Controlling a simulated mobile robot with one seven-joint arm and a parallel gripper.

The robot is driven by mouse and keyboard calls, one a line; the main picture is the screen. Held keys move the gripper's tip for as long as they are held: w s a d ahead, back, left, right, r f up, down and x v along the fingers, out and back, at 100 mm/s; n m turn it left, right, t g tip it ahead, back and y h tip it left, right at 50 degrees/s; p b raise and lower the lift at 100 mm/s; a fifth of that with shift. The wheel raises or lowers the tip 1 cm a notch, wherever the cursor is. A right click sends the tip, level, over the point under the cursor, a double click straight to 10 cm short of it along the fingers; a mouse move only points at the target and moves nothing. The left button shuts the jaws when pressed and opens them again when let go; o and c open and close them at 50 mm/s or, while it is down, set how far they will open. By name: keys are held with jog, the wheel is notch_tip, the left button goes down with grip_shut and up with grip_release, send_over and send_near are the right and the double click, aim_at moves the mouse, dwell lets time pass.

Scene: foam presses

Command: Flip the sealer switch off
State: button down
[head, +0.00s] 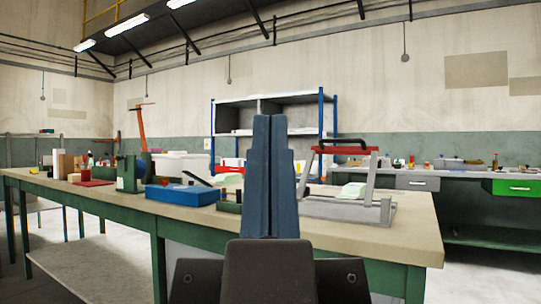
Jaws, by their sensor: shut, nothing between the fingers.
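A low blue box (183,194) with a dark slanted lever lies on the workbench, left of my gripper; it looks like the sealer. Its switch is too small to make out. My gripper (269,122) is in the middle of the view, seen from behind, with its dark blue fingers together and empty. It appears nearer to me than the blue box and apart from it. It hides part of the bench behind it.
A grey frame (378,212) with a red bar and black handle stands right of my gripper. A green press (130,172) with a tall orange lever stands left of the blue box. A white bin (182,166) is behind. The bench's front right top (400,243) is clear.

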notch_tip(320, 180, up, 44)
jog(key=p, duration=4.1)
